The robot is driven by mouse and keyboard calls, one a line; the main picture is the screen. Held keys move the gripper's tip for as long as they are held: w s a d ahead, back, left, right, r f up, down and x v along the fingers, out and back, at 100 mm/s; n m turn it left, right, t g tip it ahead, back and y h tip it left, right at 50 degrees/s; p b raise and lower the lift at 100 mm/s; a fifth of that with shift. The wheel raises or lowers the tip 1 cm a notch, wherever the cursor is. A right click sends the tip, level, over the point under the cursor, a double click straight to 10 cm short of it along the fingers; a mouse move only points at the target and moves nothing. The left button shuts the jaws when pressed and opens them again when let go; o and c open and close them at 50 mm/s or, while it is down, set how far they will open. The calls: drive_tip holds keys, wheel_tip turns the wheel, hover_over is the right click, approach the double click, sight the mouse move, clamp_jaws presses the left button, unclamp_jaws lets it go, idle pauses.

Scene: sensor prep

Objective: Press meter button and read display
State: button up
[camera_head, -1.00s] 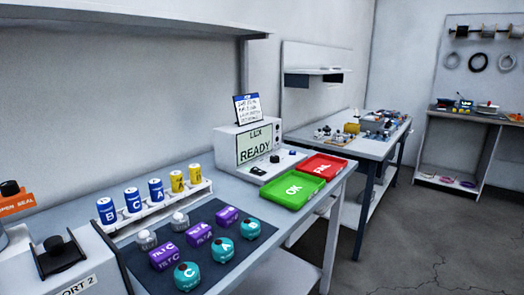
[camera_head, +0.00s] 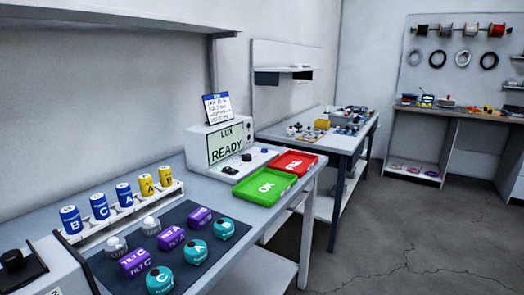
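The lux meter (camera_head: 220,142) is a white box on the workbench, left of the centre of the view. Its pale green display (camera_head: 226,145) reads "LUX READY". Which of these is the meter button I cannot tell for sure. A card with a blue header (camera_head: 217,108) stands on top; its writing is too small to read. My gripper is not in view.
A green OK tray (camera_head: 265,203) and red FAIL tray (camera_head: 318,161) lie right of the meter. Left, a white rack (camera_head: 100,235) holds blue and yellow cylinders. A dark mat (camera_head: 208,251) carries teal, purple and white sensors. Open floor (camera_head: 400,235) lies at right.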

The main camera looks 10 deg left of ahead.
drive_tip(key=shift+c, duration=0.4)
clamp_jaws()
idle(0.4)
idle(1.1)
